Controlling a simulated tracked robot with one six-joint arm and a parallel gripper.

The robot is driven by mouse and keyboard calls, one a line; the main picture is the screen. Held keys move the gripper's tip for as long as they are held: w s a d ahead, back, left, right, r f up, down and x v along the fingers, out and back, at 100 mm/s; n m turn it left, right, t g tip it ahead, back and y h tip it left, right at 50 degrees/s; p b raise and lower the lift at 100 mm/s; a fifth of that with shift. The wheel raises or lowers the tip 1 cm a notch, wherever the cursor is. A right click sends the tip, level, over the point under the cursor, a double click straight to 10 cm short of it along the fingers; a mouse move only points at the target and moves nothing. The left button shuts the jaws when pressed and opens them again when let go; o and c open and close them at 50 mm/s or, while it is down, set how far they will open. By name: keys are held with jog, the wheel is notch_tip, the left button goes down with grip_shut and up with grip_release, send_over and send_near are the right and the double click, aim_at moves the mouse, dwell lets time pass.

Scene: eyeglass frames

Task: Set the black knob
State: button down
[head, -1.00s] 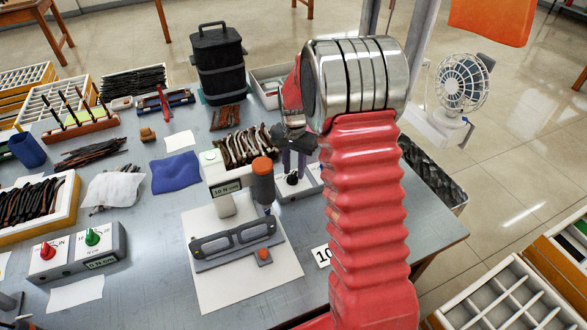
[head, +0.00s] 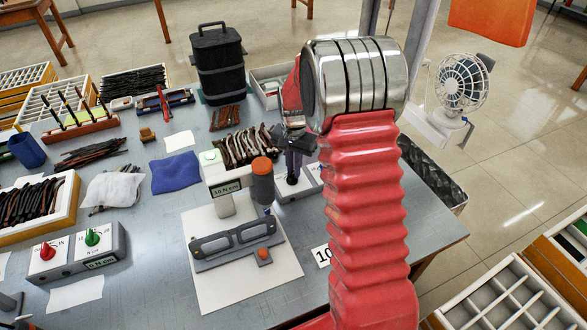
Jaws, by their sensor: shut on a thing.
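The black knob (head: 292,180) stands on a small white-topped box (head: 310,187) behind the eyeglass fixture, partly hidden by my arm. My gripper (head: 293,163) points down over this box, its dark fingers at the knob and shut on it. Most of the gripper's body and the right part of the box are hidden behind my red arm. The knob's exact setting is too small to read.
An eyeglass frame (head: 236,239) lies in a grey fixture on a white sheet (head: 209,290), beside a stand with an orange-capped cylinder (head: 263,185). A box with red and green knobs (head: 75,253) is at lower left. Bundled temples (head: 247,145) lie close left of my gripper.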

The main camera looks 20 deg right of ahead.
jog(key=shift+n, duration=0.3)
jog(key=n, duration=0.4)
jog(key=shift+w+a, duration=0.2)
jog(key=shift+a, duration=0.05)
jog(key=n, duration=0.5)
jog(key=shift+a, duration=0.25)
jog(key=c, duration=1.8)
grip_release()
jog(key=shift+r, duration=0.15)
notch_tip(320, 180, up, 13)
jog(key=shift+r, duration=0.2)
